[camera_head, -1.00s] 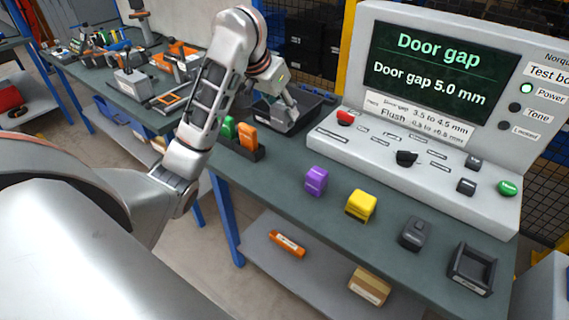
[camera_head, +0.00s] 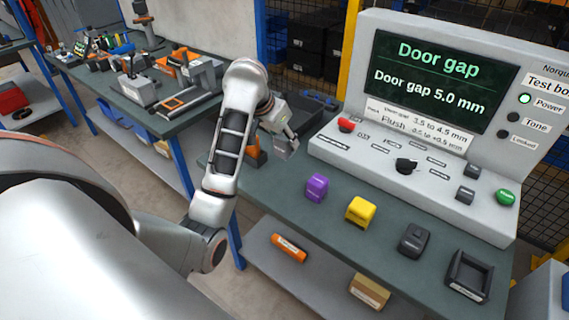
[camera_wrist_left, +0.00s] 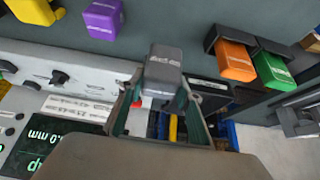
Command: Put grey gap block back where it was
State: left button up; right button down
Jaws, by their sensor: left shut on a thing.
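The grey gap block (camera_wrist_left: 163,68) is held between the fingertips of my left gripper (camera_wrist_left: 162,88) in the left wrist view. In the head view my left gripper (camera_head: 286,136) is above the bench, left of the test box, and the block is hard to make out there. A black rack (camera_wrist_left: 212,38) with an orange block (camera_wrist_left: 234,60) and a green block (camera_wrist_left: 272,70) shows in the left wrist view. Its end beside the orange block looks empty. In the head view my arm hides most of the rack. My right gripper is not in view.
The test box (camera_head: 340,155) stands at the back of the bench, its screen reading "Door gap 5.0 mm". A purple block (camera_head: 316,187), a yellow block (camera_head: 361,210), a dark grey block (camera_head: 414,239) and a black holder (camera_head: 468,275) line the bench front. A black tray (camera_head: 318,104) lies behind my gripper.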

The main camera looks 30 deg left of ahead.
pick_arm(q)
notch_tip(320, 180, down, 10)
dwell(0.5)
jog(key=o, duration=1.4)
jog(key=shift+f, duration=0.15)
jog(key=shift+s+r, duration=0.1)
jog(key=shift+r, duration=0.3)
jog(key=v, duration=1.1)
jog(key=shift+s+r, duration=0.1)
jog(key=shift+r, duration=0.15)
